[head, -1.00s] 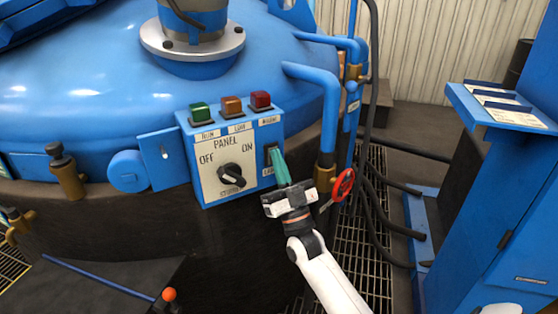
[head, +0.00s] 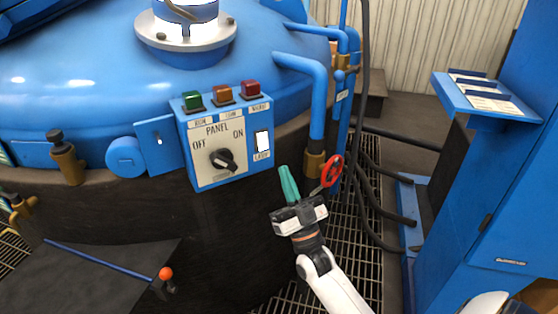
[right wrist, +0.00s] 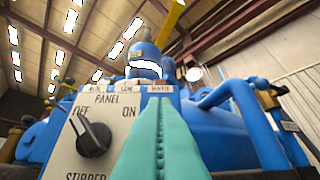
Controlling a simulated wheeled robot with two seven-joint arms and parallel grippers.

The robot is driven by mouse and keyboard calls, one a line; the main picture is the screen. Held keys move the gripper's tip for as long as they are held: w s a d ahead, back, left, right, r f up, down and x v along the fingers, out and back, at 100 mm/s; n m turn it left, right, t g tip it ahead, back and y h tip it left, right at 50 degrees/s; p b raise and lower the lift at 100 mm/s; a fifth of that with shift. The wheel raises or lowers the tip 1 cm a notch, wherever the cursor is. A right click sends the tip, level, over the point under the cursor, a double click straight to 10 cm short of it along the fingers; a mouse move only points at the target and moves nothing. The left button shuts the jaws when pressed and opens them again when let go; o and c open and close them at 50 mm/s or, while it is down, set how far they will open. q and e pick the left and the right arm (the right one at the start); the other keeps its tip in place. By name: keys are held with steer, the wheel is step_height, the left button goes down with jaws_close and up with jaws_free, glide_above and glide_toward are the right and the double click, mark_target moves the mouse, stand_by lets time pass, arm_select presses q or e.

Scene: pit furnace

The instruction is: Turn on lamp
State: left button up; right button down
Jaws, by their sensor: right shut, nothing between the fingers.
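The lamp switch (head: 262,142) is on the right side of the blue control panel (head: 178,112) and glows white. The lamp (head: 190,32) on top of the furnace is lit bright white; its glow also shows in the right wrist view (right wrist: 146,68). My right gripper (head: 286,168) is shut and empty, its teal fingers below and right of the switch, apart from the panel. In the right wrist view the teal fingers (right wrist: 160,112) hide the switch. My left gripper is not in view.
The black stirrer knob (head: 222,160) is on the panel left of the switch. A red valve wheel (head: 332,171) on the blue pipe stands close right of my gripper. Dark hoses (head: 385,205) run beside the blue cabinet (head: 500,200) at right.

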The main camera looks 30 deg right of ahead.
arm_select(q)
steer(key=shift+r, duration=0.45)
arm_select(e)
steer(key=shift+s+a+f, duration=0.1)
steer(key=shift+s+f, duration=0.45)
steer(key=shift+s, duration=0.35)
steer(key=shift+s+a+f, duration=0.1)
steer(key=shift+s+f, duration=0.45)
steer(key=shift+s, duration=0.3)
